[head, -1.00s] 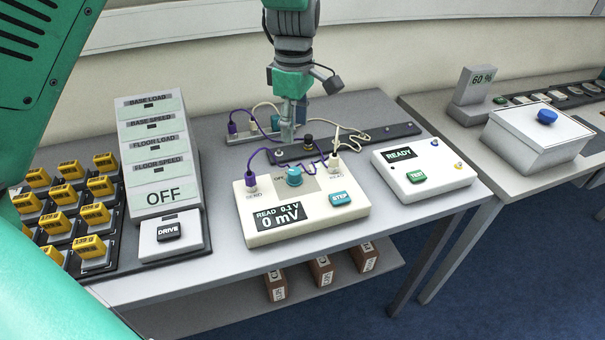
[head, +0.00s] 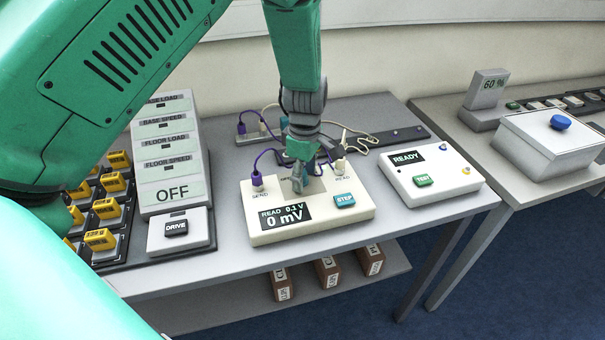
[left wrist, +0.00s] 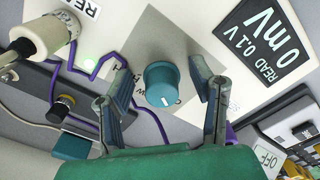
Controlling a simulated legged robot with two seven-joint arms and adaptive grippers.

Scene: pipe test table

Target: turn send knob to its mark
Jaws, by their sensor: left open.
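A teal round knob (left wrist: 162,82) with a short white line on top sits on the grey plate of the white meter box (head: 345,218). The white line points to the lower right in the left wrist view; the lettering around the knob is partly hidden. My left gripper (head: 300,187) points down over the box. In the left wrist view the gripper (left wrist: 160,72) is open, one finger on each side of the knob. The head view hides the knob behind the gripper. My right gripper is not in view.
The box has a display (head: 286,215) reading 0 mV and a teal STEP button (head: 345,201). Purple and white cables loop close around the gripper. A READY box (head: 441,187) stands to the right, a DRIVE switch box (head: 178,232) to the left.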

